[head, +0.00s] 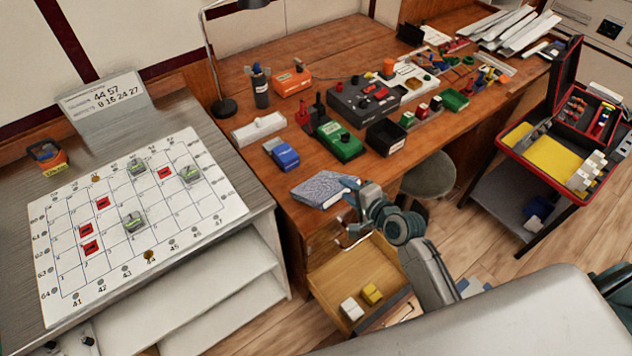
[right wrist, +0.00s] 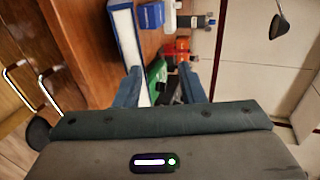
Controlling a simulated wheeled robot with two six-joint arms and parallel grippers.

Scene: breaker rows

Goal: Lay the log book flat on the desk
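The log book (head: 322,188) has a speckled blue-grey cover and pale page edges. It appears to lie at the desk's front left edge; I cannot tell whether it sits fully flat or overhangs. In the right wrist view its white page edge and blue cover (right wrist: 123,42) show beyond the left-hand finger. My right gripper (head: 352,190) is at the book's right side in the head view. Its two fingers (right wrist: 160,88) stand apart in the wrist view, with no object clearly held between them. The wooden desk (head: 250,165) runs behind the book. My left gripper is not in view.
A blue device (head: 283,154), a green device (head: 340,142) and a black bin (head: 385,137) stand behind the book. An open drawer (head: 330,278) with white and yellow blocks is below it. A stool (head: 430,172) and toolbox cart stand right. A gridded board (head: 205,205) is left.

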